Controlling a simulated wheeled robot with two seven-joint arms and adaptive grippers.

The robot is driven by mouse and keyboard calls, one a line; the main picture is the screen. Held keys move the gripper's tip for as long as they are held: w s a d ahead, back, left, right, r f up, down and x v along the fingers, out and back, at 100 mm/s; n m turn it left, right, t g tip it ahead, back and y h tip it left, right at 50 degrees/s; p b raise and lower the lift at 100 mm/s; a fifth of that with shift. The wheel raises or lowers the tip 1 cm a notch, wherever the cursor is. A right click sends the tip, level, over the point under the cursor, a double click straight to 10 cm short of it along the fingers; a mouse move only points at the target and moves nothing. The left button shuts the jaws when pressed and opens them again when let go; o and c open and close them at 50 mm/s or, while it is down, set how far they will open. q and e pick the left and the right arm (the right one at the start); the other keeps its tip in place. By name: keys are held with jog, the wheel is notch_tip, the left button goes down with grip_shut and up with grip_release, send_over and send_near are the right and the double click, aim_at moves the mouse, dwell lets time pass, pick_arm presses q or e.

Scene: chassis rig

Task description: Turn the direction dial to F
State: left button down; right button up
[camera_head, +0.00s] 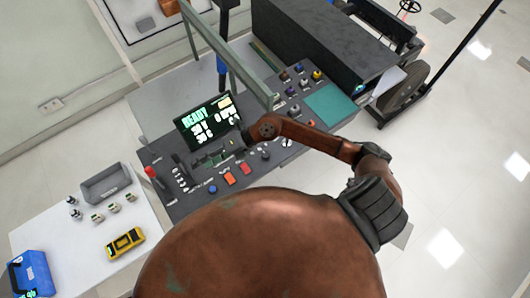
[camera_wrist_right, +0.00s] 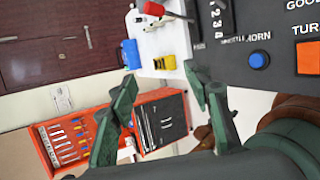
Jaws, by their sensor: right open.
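The dark control console (camera_head: 185,207) carries a lit READY display, levers, buttons and small knobs. I cannot tell for sure which control is the direction dial, and no letter F is readable. A small black knob (camera_head: 265,154) and a white-marked knob (camera_head: 287,143) sit on the panel right of the orange buttons. My right gripper (camera_head: 212,157) hangs over the panel just below the display, partly hidden by its arm. The right wrist view shows its green fingers (camera_wrist_right: 163,88) apart, with nothing between them. My left gripper is not in view.
A red-handled lever (camera_head: 152,173), a blue button (camera_head: 213,188) and orange buttons (camera_head: 229,180) crowd the panel near the gripper. A metal frame (camera_head: 250,80) rises behind the console. A white side table (camera_head: 80,255) holds a yellow meter (camera_head: 125,242) and a blue box (camera_head: 29,275).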

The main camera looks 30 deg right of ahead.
jog(key=d+f+n+g+h, duration=0.1)
jog(key=d+f+g+h, duration=0.1)
jog(key=d+f+h, duration=0.65)
jog(key=g+h, duration=0.1)
jog(key=h, duration=0.2)
send_over(265, 154)
notch_tip(265, 154, down, 4)
jog(key=shift+f, duration=0.1)
jog(key=shift+d+f, duration=0.1)
jog(key=shift+f, duration=0.25)
notch_tip(265, 154, down, 7)
jog(key=shift+r+p, duration=0.15)
jog(key=shift+p, duration=0.35)
jog(key=c, duration=1.2)
